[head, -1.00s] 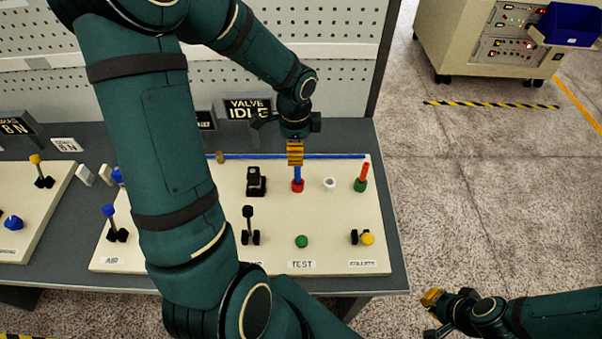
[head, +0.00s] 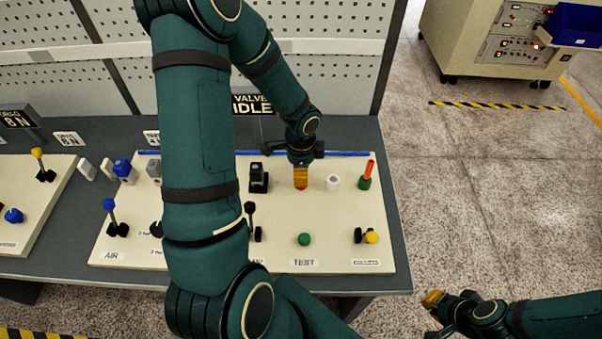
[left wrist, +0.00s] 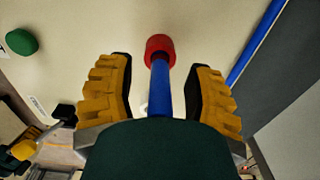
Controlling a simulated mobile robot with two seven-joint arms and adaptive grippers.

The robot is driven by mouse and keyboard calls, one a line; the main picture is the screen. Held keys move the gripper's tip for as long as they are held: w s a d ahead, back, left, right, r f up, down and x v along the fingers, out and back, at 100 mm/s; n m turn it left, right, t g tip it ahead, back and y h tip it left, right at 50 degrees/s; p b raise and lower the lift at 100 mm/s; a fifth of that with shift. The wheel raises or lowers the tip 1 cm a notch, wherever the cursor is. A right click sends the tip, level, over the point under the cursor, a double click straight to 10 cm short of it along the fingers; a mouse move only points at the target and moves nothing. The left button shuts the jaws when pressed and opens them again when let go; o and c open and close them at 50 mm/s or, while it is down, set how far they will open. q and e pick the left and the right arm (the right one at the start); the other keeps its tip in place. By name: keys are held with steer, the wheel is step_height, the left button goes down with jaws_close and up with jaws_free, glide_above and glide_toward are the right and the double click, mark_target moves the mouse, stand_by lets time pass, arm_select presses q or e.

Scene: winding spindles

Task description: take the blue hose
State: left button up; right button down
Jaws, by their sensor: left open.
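The blue hose (left wrist: 160,88) stands in a red collar (left wrist: 160,47) on the cream panel, as the left wrist view shows. My left gripper (left wrist: 162,66) is open, with one yellow finger on each side of the hose and a gap on both sides. In the head view my left gripper (head: 301,178) is low over the panel (head: 330,222) and hides the hose and collar. My right gripper (head: 433,299) is off to the lower right, away from the bench, and its jaws are too small to read.
Near the gripper are a white socket (head: 333,182), a red stick in a green collar (head: 367,176), a black switch (head: 259,180) and a green button (head: 304,239). A blue strip (head: 345,153) runs along the panel's back edge. The floor to the right is open.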

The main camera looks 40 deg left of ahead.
arm_select(q)
jaws_close()
